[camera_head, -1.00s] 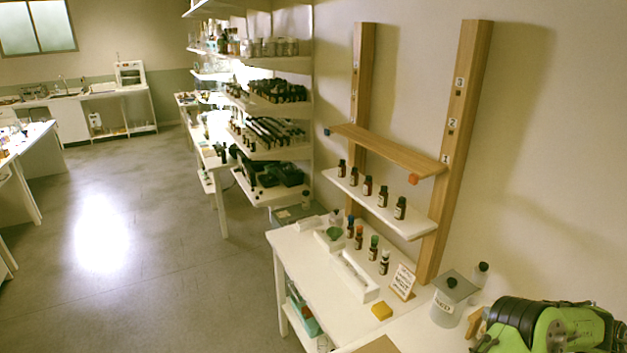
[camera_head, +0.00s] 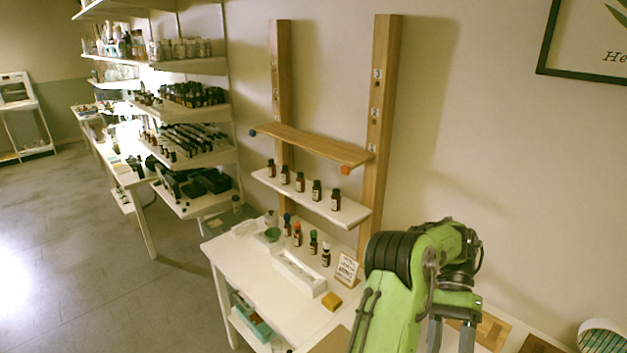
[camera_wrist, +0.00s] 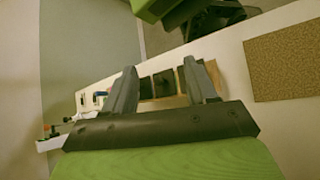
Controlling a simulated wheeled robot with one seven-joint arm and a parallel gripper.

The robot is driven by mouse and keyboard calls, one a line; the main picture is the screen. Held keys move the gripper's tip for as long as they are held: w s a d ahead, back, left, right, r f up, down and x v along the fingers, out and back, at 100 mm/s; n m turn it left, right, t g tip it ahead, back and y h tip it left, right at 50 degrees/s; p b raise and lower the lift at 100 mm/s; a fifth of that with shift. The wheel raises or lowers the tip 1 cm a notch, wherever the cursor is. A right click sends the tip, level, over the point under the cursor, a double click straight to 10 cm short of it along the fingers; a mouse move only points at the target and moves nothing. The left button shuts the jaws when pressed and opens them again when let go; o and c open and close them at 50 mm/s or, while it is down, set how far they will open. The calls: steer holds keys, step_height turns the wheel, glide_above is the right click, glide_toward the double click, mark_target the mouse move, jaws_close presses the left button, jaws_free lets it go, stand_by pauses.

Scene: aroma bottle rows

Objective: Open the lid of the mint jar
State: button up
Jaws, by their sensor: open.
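I cannot pick out a jar clearly marked as mint in the current views. My gripper (camera_head: 450,336) hangs from my green arm at the lower right in the head view, fingers pointing down and cut by the frame's bottom edge. In the wrist view my gripper (camera_wrist: 160,88) has its two grey fingers apart with nothing held between them. Beyond the fingertips lies a wooden tray (camera_wrist: 178,101) with dark squares. The table area behind my arm is hidden in the head view.
A white table (camera_head: 240,262) carries several small bottles, a white tray (camera_head: 300,272), a yellow block (camera_head: 331,301) and a sign card (camera_head: 346,271). A bottle shelf (camera_head: 325,209) stands behind. A round striped item (camera_head: 603,336) is at lower right. A cork mat (camera_wrist: 287,62) shows in the wrist view.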

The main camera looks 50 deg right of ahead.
steer(key=w+a+r+n+t+h+b, duration=0.1)
steer(key=w+a+r+n+h, duration=0.3)
steer(key=w, duration=0.5)
steer(key=w+a+r+n+h, duration=0.3)
steer(key=w+a+n, duration=0.35)
steer(key=w, duration=0.25)
steer(key=a+n+t+h, duration=0.1)
steer(key=a+n+t, duration=0.3)
steer(key=a, duration=0.7)
steer(key=w+a+n+t+h+b, duration=0.1)
steer(key=a+n+t, duration=0.3)
steer(key=a+n, duration=0.4)
steer(key=a, duration=0.4)
steer(key=shift+w+a+r+h, duration=0.2)
steer(key=shift+a+r+h, duration=0.05)
steer(key=shift+r+h, duration=0.15)
steer(key=shift+s, duration=0.1)
